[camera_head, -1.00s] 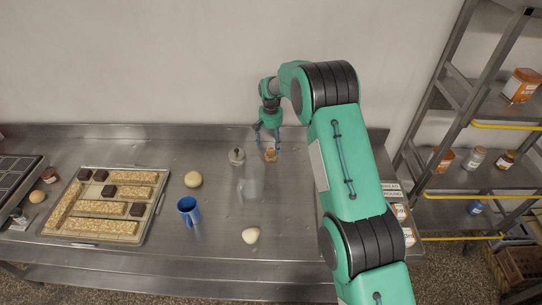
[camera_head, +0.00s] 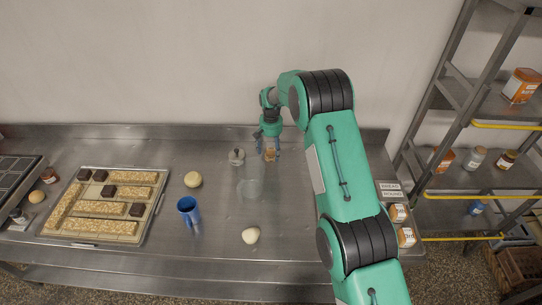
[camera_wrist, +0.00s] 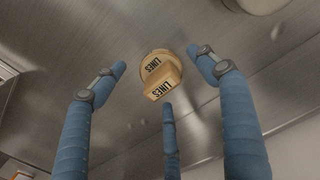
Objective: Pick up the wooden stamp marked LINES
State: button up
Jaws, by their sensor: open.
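The wooden stamp (camera_head: 270,155) stands on the steel counter toward the back. In the wrist view the stamp (camera_wrist: 163,72) is light wood, with LINES in dark letters on two faces. My gripper (camera_head: 268,150) hangs over it, pointing down. In the wrist view its blue fingers are spread open, one on each side of the stamp and one below it in the picture. A gap shows between the fingers and the stamp, and nothing is held. How far the fingertips are above the counter is hard to tell.
A shelf rack (camera_head: 470,175) stands right. The counter behind the stamp is clear up to the wall.

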aim_at(271, 149)
jog(key=shift+f, duration=1.15)
jog(key=c, duration=1.3)
jog(key=shift+r, duration=0.1)
jog(key=shift+r+p, duration=0.35)
jog(key=shift+r, duration=4.55)
